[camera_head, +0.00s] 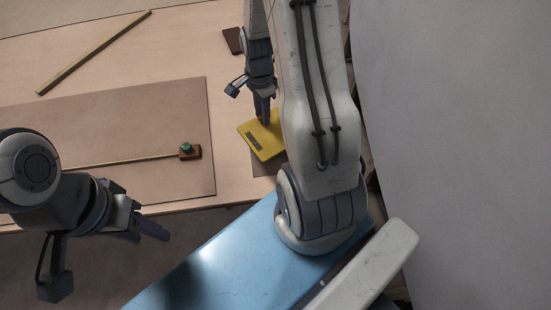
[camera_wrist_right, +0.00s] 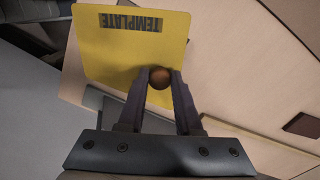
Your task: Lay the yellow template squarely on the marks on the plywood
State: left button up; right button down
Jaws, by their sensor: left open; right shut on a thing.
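The yellow template (camera_head: 270,146) is at the table's right side, turned at an angle to the table edge in the head view. Its label strip reads TEMPLATE in the right wrist view (camera_wrist_right: 100,55). My right gripper (camera_head: 263,120) is shut on the template's round brown knob (camera_wrist_right: 160,77). I cannot tell whether the template is lifted or resting. A brown sheet (camera_head: 268,165) shows partly below it. The large light surface (camera_head: 180,50) appears to be the plywood; I cannot make out marks. My left gripper (camera_head: 150,230) is open and empty at the table's front left.
A large brown panel (camera_head: 120,110) lies left of the template. Another wooden strip (camera_head: 95,52) lies behind. A dark brown block (camera_head: 232,40) lies near my right arm.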

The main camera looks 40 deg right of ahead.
aim_at(274, 120)
jog(key=d+m, duration=0.1)
jog(key=s+d+m, duration=0.1)
jog(key=m, duration=0.1)
jog(key=d+m+b, duration=0.1)
jog(key=shift+s+d+f+m, duration=0.2)
jog(key=shift+f+m, duration=0.1)
jog(key=shift+m, duration=0.1)
jog(key=shift+f, duration=0.4)
notch_tip(274, 120, down, 9)
jog(key=shift+f, duration=0.1)
jog(key=c, duration=0.6)
grip_release()
notch_tip(274, 120, up, 12)
jog(key=shift+r, duration=0.15)
